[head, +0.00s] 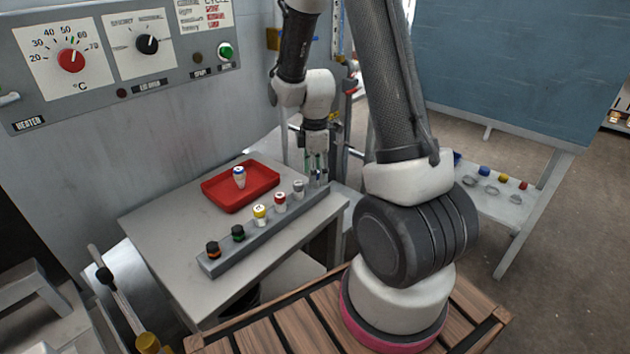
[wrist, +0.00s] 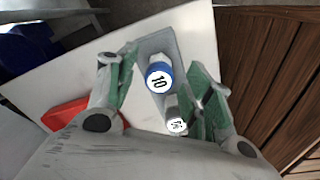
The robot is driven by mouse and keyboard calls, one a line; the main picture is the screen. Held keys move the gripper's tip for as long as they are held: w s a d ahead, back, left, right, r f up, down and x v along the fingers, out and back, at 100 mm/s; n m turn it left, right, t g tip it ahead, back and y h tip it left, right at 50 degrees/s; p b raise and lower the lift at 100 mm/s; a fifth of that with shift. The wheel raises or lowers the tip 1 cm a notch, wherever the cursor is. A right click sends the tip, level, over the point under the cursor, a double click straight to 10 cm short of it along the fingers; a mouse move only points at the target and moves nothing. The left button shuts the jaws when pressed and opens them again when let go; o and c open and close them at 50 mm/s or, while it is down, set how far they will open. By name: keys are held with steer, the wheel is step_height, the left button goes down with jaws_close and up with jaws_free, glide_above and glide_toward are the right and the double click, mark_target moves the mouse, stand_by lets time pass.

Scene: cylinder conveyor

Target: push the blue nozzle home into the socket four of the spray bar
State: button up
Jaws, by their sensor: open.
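A grey spray bar (head: 225,262) lies on the table with a row of coloured nozzles standing along it. In the wrist view, a blue nozzle (wrist: 158,78) marked 10 stands near the bar's end; how deep it sits cannot be told. My gripper (head: 317,178) is over the far right end of the bar and hides that nozzle in the head view. In the wrist view my gripper (wrist: 165,82) is open, its green-padded fingers on either side of the blue nozzle, with gaps. A white-topped nozzle (wrist: 175,123) stands beside it on the bar.
A control panel (head: 110,55) rises behind. The table's left part is clear.

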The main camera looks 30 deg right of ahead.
steer(key=shift+f, duration=0.9)
steer(key=c, duration=1)
